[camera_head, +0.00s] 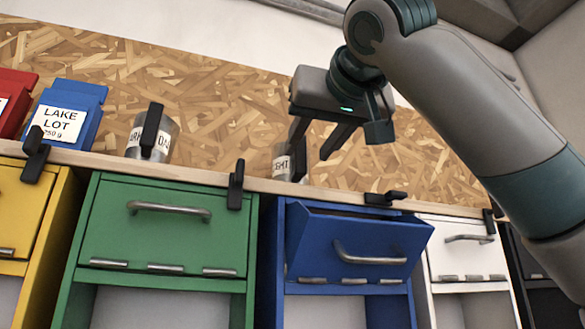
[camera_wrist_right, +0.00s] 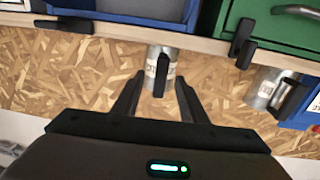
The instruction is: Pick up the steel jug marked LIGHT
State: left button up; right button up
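The steel jug marked LIGHT (camera_head: 281,165) stands on the wooden shelf; only the end of its label reads, and its black handle is partly covered by my gripper. In the right wrist view the same jug (camera_wrist_right: 152,62) appears upside down, its black handle (camera_wrist_right: 160,77) between my fingers. My right gripper (camera_head: 311,152) is open and empty, above and close to the jug; its two fingers also show in the wrist view (camera_wrist_right: 160,90). I cannot tell whether they touch the handle. My left gripper is not in view.
Another steel jug (camera_head: 164,134), with a label that seems to read DARK, stands left. Beyond it are a blue LAKE LOT bag (camera_head: 70,92) and a red bag (camera_head: 14,90). Black clips (camera_head: 236,185) sit on the shelf edge. The blue bin's flap (camera_head: 350,245) tilts outward below.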

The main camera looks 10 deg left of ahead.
aim_at(302, 154)
jog(key=shift+w+a+r+p, duration=0.3)
jog(key=shift+w+p, duration=0.15)
jog(key=shift+p, duration=0.3)
jog(key=p+x, duration=0.2)
jog(key=x, duration=0.1)
jog(key=shift+w+a+r+p, duration=0.1)
jog(key=shift+w+a+p, duration=0.1)
jog(key=shift+p, duration=0.15)
jog(key=shift+w+a, duration=0.15)
jog(key=shift+w, duration=0.15)
jog(key=shift+s, duration=0.1)
grip_shut()
